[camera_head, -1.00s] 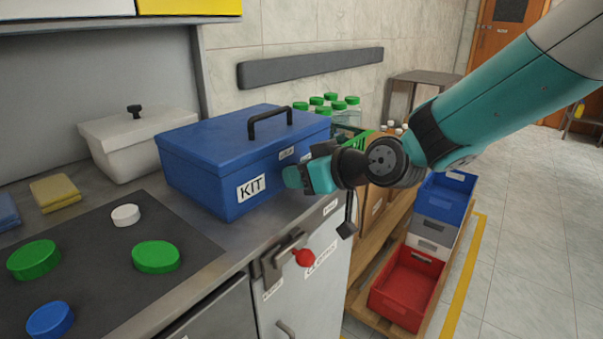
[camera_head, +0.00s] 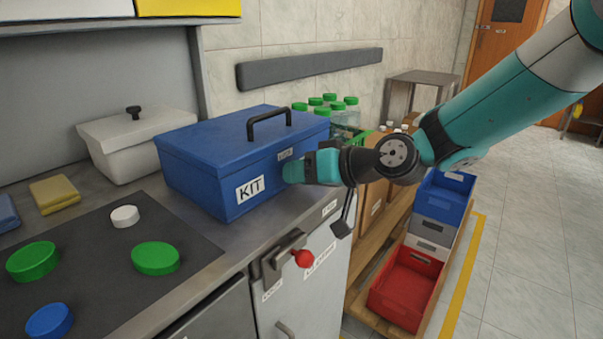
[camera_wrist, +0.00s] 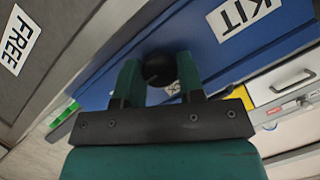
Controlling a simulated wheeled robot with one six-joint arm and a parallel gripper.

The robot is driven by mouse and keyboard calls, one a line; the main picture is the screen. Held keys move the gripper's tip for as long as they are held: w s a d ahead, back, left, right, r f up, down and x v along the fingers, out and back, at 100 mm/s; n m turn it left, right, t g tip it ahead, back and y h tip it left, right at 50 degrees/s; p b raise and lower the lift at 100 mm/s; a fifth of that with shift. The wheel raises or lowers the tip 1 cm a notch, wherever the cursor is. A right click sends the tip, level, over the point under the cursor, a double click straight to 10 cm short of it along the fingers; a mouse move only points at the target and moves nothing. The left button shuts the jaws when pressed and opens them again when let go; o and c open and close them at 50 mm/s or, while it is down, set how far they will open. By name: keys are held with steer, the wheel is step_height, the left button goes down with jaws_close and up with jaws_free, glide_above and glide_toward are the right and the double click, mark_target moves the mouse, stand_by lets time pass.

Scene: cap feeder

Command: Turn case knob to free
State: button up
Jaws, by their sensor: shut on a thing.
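The blue case (camera_head: 205,170) with a KIT label stands on the counter, lid closed. Its dark round knob (camera_wrist: 158,68) sits on the front face in the wrist view, between the two green fingers of my gripper (camera_wrist: 160,76). My gripper is shut on the knob. In the head view my gripper (camera_head: 293,172) meets the front of the case, and the knob is hidden behind it. A small label (camera_head: 285,155) shows on the case just above the fingers. A FREE label (camera_wrist: 20,40) shows on a grey surface at the left in the wrist view.
A red-knobbed lever (camera_head: 302,258) is on the cabinet front below. Green-capped bottles (camera_head: 345,110) stand behind the case, and a white lidded box (camera_head: 120,150) is to its left. Crates (camera_head: 408,285) stand on the right; the floor beyond is open.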

steer(key=o, duration=0.9)
steer(key=shift+d, duration=0.1)
steer(key=v, duration=1.7)
steer(key=shift+d, duration=0.15)
